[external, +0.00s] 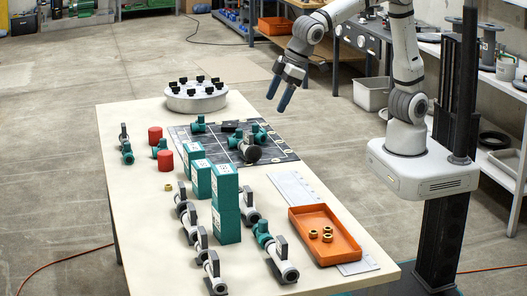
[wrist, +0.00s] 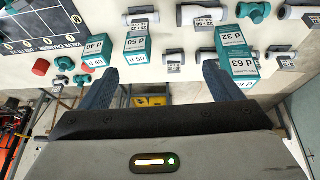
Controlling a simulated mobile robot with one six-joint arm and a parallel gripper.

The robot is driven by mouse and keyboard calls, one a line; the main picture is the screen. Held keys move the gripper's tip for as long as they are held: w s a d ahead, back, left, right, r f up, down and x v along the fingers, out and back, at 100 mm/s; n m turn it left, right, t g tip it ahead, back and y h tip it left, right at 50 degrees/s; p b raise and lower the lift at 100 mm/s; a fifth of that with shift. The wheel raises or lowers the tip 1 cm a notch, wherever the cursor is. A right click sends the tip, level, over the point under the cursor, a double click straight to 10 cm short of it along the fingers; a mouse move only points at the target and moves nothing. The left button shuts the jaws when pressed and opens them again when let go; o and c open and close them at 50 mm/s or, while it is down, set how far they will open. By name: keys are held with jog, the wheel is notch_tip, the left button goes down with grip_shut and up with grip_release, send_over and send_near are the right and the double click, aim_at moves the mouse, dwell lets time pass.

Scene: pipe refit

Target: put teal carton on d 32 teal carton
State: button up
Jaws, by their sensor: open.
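My gripper (external: 279,92) is open and empty, held high over the far right side of the table, clear of the cartons. In the wrist view its two blue fingers stand apart (wrist: 161,88). Teal cartons with white labels stand in a row on the table: a carton marked d 40 (wrist: 96,50), one marked d 50 (wrist: 137,48), and cartons marked d 32 (wrist: 233,37) and d 63 (wrist: 239,68) close together. In the external view two shorter cartons (external: 193,154) (external: 201,180) stand behind a tall teal column (external: 226,212). I cannot tell whether its parts are stacked.
Grey and teal valves (external: 201,243) lie around the cartons. An orange tray (external: 324,252) with several brass rings is at the near right. Two red cylinders (external: 165,160), a dark marked mat (external: 275,147) and a round white stand (external: 196,99) are farther back.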

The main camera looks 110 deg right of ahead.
jog(key=s+d+f, duration=0.1)
jog(key=s+d, duration=0.2)
jog(key=s, duration=0.5)
jog(key=s+d+f+g, duration=0.1)
jog(key=s+d, duration=0.3)
jog(key=s, duration=0.4)
jog(key=s+d+f+g, duration=0.1)
jog(key=s+d, duration=0.3)
jog(key=s, duration=0.5)
jog(key=shift+d+f+y, duration=0.15)
jog(key=shift+f+y, duration=0.15)
jog(key=shift+f, duration=0.55)
